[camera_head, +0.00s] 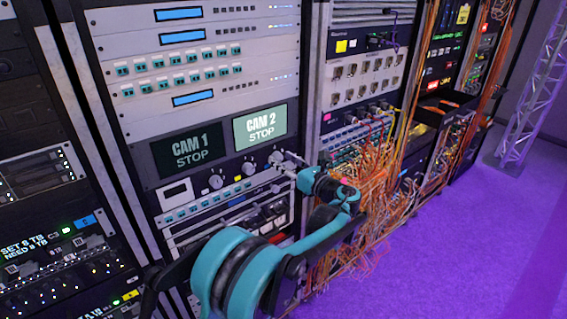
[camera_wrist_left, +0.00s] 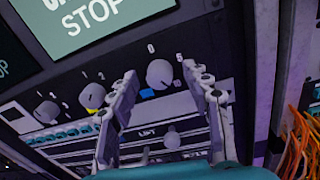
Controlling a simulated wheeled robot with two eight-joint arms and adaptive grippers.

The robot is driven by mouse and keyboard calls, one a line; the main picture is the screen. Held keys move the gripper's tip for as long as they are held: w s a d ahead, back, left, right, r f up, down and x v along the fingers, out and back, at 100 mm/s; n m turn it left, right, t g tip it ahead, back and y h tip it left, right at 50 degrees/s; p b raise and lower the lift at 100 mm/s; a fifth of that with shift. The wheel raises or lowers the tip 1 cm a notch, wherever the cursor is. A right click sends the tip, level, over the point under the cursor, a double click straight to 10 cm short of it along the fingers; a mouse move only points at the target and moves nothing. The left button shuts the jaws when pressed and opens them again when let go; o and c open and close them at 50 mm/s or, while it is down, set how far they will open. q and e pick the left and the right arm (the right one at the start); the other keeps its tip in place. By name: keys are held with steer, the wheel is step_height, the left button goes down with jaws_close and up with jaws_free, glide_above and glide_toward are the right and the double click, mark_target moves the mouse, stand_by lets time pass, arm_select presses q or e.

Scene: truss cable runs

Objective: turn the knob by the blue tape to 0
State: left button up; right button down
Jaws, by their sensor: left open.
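The knob by the blue tape (camera_wrist_left: 159,73) is a pale round knob on the dark rack panel. The blue tape (camera_wrist_left: 147,94) is just below and left of it. A 0 is printed above the knob and a 5 to its upper right; its pointer is too small to read. My left gripper (camera_wrist_left: 159,70) is open, with one fingertip on each side of the knob in the left wrist view. I cannot tell whether the fingers touch it. In the head view my left gripper (camera_head: 290,168) is at the right end of the knob row. My right gripper is not in view.
Two more knobs sit to the left, one with yellow tape (camera_wrist_left: 91,111). Above are the CAM 1 screen (camera_head: 189,150) and the CAM 2 screen (camera_head: 261,127). Tangled orange cables (camera_head: 375,165) hang close on the right. The purple floor (camera_head: 440,240) in front is clear.

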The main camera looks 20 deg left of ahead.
arm_select(q)
steer(key=shift+w+a, duration=0.1)
steer(key=shift+a, duration=0.1)
jaws_close()
